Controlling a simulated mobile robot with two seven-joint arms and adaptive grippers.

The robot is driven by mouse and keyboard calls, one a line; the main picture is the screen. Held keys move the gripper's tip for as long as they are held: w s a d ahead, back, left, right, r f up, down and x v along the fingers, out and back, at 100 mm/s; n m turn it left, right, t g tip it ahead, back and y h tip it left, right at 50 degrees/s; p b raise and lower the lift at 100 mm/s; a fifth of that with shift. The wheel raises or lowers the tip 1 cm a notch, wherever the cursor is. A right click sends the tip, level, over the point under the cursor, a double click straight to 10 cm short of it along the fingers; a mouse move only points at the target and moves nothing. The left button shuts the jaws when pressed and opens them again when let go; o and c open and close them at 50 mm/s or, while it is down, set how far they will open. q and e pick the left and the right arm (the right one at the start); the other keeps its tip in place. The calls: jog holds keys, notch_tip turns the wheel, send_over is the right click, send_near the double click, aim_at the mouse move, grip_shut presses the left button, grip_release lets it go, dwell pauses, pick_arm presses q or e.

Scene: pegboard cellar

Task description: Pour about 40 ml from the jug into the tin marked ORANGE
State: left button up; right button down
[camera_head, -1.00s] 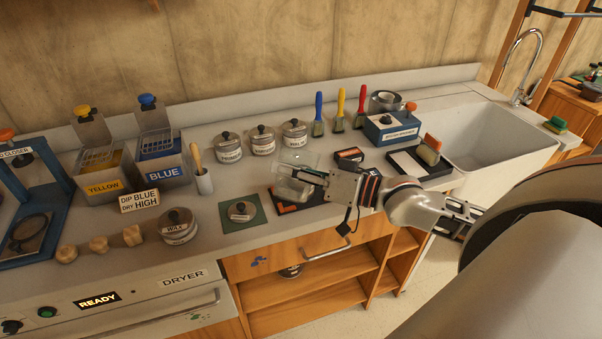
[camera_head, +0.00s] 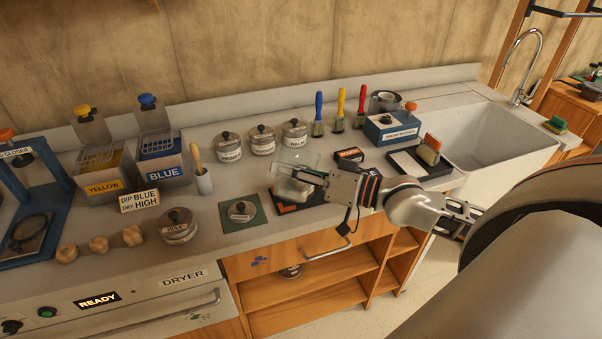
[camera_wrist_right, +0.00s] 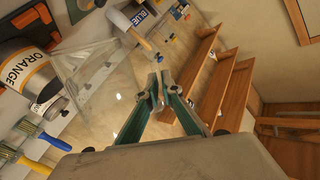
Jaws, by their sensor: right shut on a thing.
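The clear jug (camera_head: 291,187) is at my right gripper (camera_head: 314,177), above the worktop over a dark mat (camera_head: 287,207). My right gripper is shut on the jug. In the right wrist view the jug (camera_wrist_right: 85,68) is a see-through shape left of the fingers (camera_wrist_right: 158,92). Its liquid level cannot be read. A tin with a pale band marked ORANGE (camera_wrist_right: 25,75) shows at the left of that view, beside the jug. I cannot make this tin out in the head view. My left gripper is not in view.
Lidded tins (camera_head: 262,141) and upright brushes (camera_head: 339,112) stand along the back. A blue box (camera_head: 391,130) and a sink (camera_head: 495,145) are to the right. A WAX tin (camera_head: 177,227) and a green mat (camera_head: 257,222) lie left of the jug.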

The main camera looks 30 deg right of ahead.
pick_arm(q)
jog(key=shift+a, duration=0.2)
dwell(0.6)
